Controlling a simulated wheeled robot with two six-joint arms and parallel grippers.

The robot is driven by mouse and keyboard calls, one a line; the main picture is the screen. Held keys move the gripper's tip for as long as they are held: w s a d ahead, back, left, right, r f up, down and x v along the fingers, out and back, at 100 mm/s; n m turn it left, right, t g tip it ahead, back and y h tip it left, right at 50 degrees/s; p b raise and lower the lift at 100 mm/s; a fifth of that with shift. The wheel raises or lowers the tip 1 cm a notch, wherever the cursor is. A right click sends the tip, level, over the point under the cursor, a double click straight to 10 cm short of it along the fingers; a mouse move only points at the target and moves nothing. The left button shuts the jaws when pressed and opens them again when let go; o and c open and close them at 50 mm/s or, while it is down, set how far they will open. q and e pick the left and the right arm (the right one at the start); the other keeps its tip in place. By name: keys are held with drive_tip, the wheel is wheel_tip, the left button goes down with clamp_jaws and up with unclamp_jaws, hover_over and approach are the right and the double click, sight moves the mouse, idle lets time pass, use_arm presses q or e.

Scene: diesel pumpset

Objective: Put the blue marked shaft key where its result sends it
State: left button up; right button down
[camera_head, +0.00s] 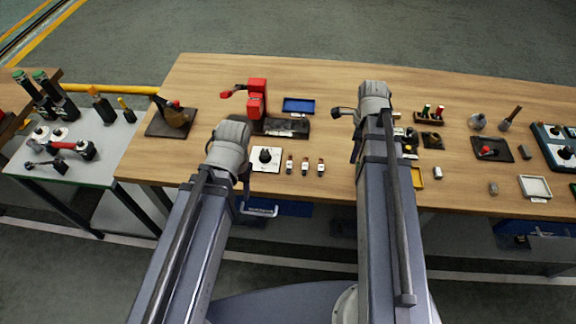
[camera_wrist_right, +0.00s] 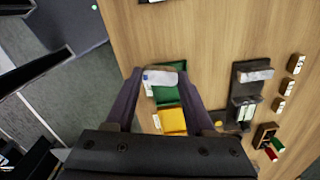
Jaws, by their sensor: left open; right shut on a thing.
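In the right wrist view my right gripper (camera_wrist_right: 161,80) is shut on a small pale metal key with a blue mark (camera_wrist_right: 160,77). It holds the key over one end of a green tray (camera_wrist_right: 167,95); the height of the key above the tray is hard to tell. A yellow tray (camera_wrist_right: 173,121) lies beside the green one and also shows in the head view (camera_head: 417,178). My right arm hides the key and green tray in the head view. My left gripper (camera_head: 243,188) is open near the table's front edge, mostly hidden by its own wrist.
Small labelled pieces (camera_head: 305,166) stand beside a white plate with a black knob (camera_head: 265,157). A red press (camera_head: 257,98) and blue tray (camera_head: 298,105) are behind. A black fixture (camera_wrist_right: 245,95) stands near the green tray. A pale tray (camera_head: 535,187) lies far right.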

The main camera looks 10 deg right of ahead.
sight(313, 167)
drive_tip(key=w+a+n, duration=0.3)
drive_tip(key=w+a, duration=0.2)
drive_tip(key=a, duration=0.6)
wheel_tip(313, 167, down, 10)
drive_tip(key=b, duration=1)
drive_tip(key=shift+f, duration=0.2)
drive_tip(key=shift+f+b, duration=0.1)
drive_tip(key=shift+b, duration=0.2)
drive_tip(key=shift+f, duration=0.15)
drive_tip(key=shift+c, duration=1.3)
unclamp_jaws()
drive_tip(key=shift+r, duration=0.2)
